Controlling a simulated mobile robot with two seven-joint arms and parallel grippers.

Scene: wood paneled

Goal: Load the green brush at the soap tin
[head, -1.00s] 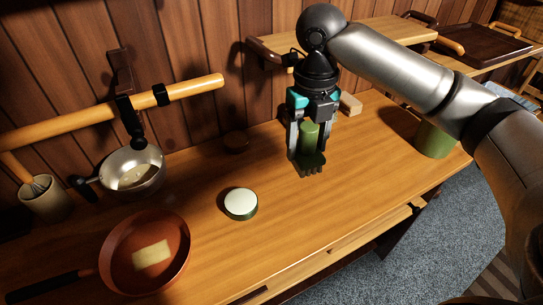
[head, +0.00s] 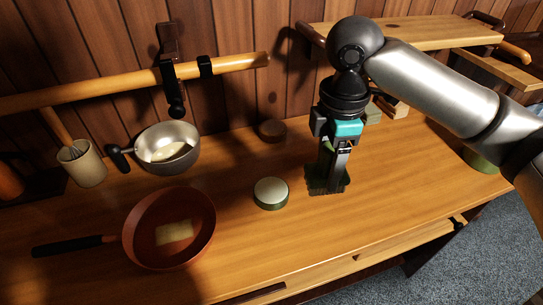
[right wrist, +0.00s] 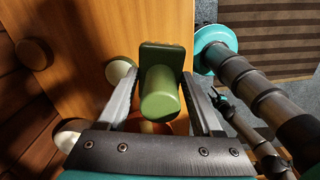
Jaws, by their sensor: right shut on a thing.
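The green brush (right wrist: 160,92) has a thick round handle and a flat dark green head. My right gripper (head: 328,182) is shut on it, with one finger on each side in the right wrist view. In the head view the fingers hide most of the brush. It is upright and low over the table; I cannot tell whether it touches. The soap tin (head: 271,193), round with a pale top and green side, stands on the table just left of the gripper, apart from it. It also shows in the right wrist view (right wrist: 118,72), partly hidden. My left gripper is not in view.
A red-brown pan (head: 143,222) and a metal bowl (head: 182,137) are to the left, with a utensil cup (head: 84,166) beyond. A brown round piece (head: 272,130) lies by the wall. A wooden shelf (head: 410,33) is behind my arm.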

